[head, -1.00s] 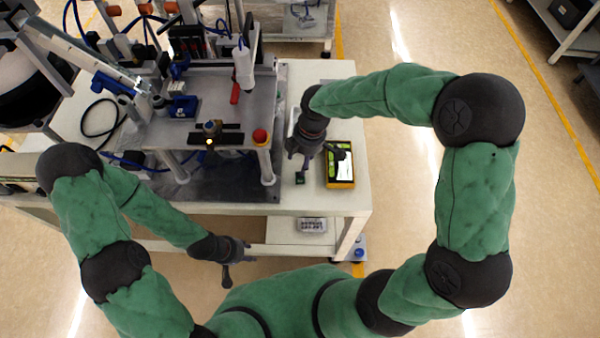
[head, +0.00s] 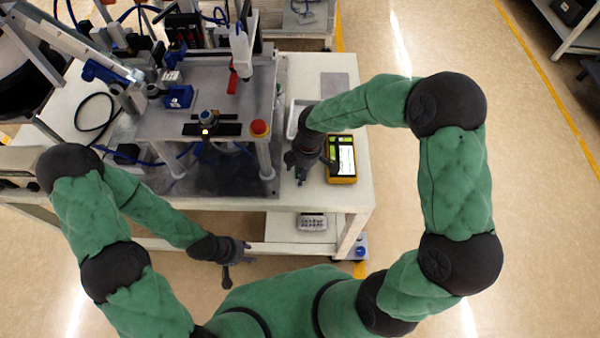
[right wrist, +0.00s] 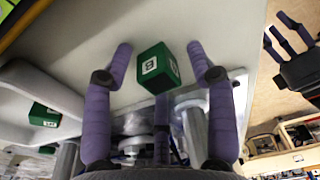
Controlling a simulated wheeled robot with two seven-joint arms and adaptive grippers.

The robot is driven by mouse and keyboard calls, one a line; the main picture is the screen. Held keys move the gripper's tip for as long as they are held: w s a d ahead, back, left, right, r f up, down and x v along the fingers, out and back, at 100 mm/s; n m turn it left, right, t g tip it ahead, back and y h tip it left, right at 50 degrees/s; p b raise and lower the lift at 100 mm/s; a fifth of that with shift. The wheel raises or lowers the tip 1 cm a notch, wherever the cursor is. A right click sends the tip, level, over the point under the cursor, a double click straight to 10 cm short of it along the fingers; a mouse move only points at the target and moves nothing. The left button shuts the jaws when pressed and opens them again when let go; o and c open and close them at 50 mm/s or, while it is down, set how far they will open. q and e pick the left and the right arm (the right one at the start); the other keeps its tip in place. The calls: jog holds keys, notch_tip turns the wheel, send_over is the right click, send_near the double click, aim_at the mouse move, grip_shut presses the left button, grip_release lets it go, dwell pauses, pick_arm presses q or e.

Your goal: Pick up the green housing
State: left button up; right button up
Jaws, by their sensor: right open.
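A green housing (right wrist: 158,68), a block with a white label, shows in the right wrist view between the open fingertips of my right gripper (right wrist: 160,50). A gap shows between each fingertip and the housing. In the head view my right gripper (head: 300,168) is over the front right part of the table and hides this housing. My left gripper (head: 238,250) is in front of the table edge, away from the housing; its fingers are too small to judge.
More green blocks (right wrist: 45,116) lie in a white tray at the left of the right wrist view. The white tray (head: 294,118) also shows behind my right gripper. A yellow-and-black device (head: 341,165) stands close to its right. The machine with a red button (head: 259,128) is to its left.

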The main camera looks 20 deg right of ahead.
jog(key=c, duration=0.9)
jog(key=shift+r, duration=0.1)
jog(key=shift+c, duration=0.2)
